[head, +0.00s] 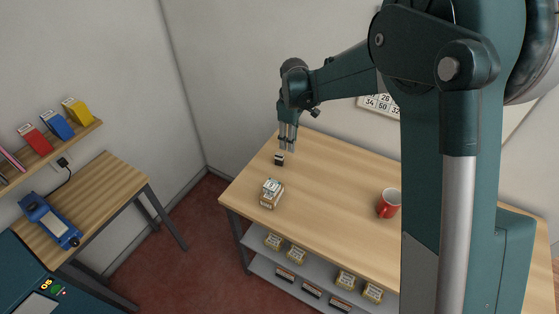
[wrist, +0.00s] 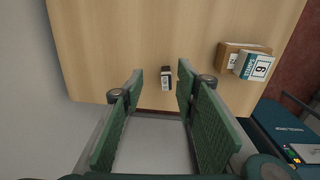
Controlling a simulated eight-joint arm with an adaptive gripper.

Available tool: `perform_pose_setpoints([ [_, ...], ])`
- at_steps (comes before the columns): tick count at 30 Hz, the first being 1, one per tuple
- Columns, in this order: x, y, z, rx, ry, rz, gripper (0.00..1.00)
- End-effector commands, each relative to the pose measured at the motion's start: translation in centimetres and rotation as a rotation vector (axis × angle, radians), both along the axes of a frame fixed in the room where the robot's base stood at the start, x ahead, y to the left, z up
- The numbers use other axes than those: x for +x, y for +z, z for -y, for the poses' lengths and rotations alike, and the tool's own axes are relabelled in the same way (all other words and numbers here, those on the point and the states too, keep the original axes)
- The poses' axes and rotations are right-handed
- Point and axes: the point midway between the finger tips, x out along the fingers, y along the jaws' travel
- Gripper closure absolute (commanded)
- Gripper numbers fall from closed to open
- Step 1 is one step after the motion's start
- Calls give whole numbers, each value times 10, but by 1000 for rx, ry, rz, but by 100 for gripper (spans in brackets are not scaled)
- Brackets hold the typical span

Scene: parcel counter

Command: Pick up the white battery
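The white battery (wrist: 166,83) is a small block, white with a dark part, lying on the wooden table (wrist: 110,45). In the wrist view it shows beyond and between my fingertips. In the head view the battery (head: 279,159) is just below the fingertips of my gripper (head: 287,150). My gripper also shows in the wrist view (wrist: 160,78), with its two green fingers spread apart and nothing between them. I cannot tell the exact height of the fingertips above the table.
Small stacked boxes (head: 271,193) stand nearer the table's front edge, also at the right in the wrist view (wrist: 254,62). A red mug (head: 388,205) stands farther right. More boxes sit on the grey lower shelf (head: 262,264). The wood between mug and battery is clear.

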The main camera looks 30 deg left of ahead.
Motion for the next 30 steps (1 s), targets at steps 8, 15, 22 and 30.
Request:
perform_pose_setpoints([
  [8, -10, -36, -37, -21, 85, -22, 70],
  [15, -13, -41, -42, -25, 100, -26, 70],
  [22, -12, -41, -42, -25, 99, -25, 70],
  [30, -12, -59, -42, -25, 98, -25, 70],
])
